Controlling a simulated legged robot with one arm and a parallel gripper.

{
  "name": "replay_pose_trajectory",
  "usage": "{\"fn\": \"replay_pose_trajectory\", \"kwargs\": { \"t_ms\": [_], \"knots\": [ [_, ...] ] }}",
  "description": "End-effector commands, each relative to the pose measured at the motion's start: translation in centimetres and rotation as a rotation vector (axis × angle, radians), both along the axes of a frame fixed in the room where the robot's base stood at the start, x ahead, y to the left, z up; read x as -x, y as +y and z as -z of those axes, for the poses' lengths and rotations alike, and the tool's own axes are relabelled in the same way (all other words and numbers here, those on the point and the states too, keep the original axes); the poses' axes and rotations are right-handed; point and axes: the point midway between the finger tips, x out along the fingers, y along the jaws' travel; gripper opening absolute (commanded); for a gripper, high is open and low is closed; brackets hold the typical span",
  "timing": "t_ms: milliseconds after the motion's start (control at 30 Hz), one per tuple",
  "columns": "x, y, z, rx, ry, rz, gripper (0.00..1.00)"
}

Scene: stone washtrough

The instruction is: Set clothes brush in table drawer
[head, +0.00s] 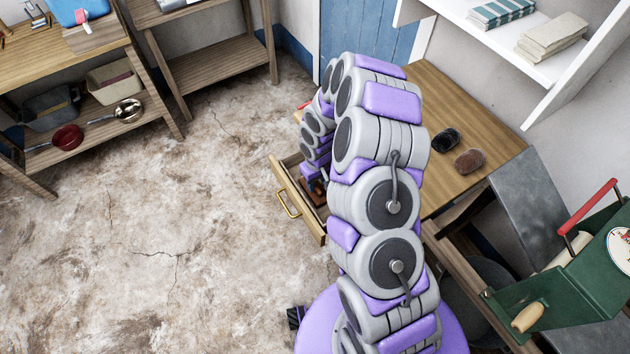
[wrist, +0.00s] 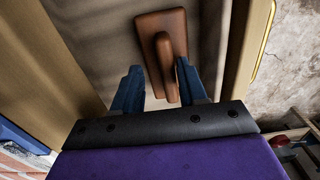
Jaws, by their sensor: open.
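A reddish-brown wooden block with a raised grip, which looks like the clothes brush (wrist: 155,32), lies on the floor of the open table drawer (wrist: 253,50). In the head view the drawer (head: 296,205) is pulled out from the wooden table (head: 465,105), and the brown brush (head: 318,188) shows partly inside it. My gripper (wrist: 160,84) is open, with its blue fingers on either side of the near end of the brush's grip. The right finger is close to the grip; I cannot tell if it touches. My arm hides part of the drawer and table.
A black oval object (head: 445,140) and a brown oval one (head: 468,161) lie on the tabletop. A white shelf with books (head: 552,33) hangs above. The floor at left is clear.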

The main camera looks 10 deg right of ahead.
Motion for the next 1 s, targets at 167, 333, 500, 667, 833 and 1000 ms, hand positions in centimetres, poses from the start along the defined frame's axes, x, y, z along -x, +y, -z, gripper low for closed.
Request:
{"fn": "replay_pose_trajectory", "kwargs": {
  "t_ms": [167,333,500,667,833,1000],
  "knots": [
    [0.0,0.3,-0.9,0.003,-0.001,-0.001,0.42],
    [0.0,0.4,-3.9,0.005,0.000,0.000,0.42],
    [-0.1,0.3,-7.6,0.002,-0.005,0.000,0.42],
    [0.0,0.1,-10.2,0.001,0.000,-0.001,0.42],
    [-0.1,0.2,-11.9,0.003,-0.002,-0.001,0.42],
    [0.0,0.3,-12.2,0.003,0.000,-0.001,0.42]
  ]
}}
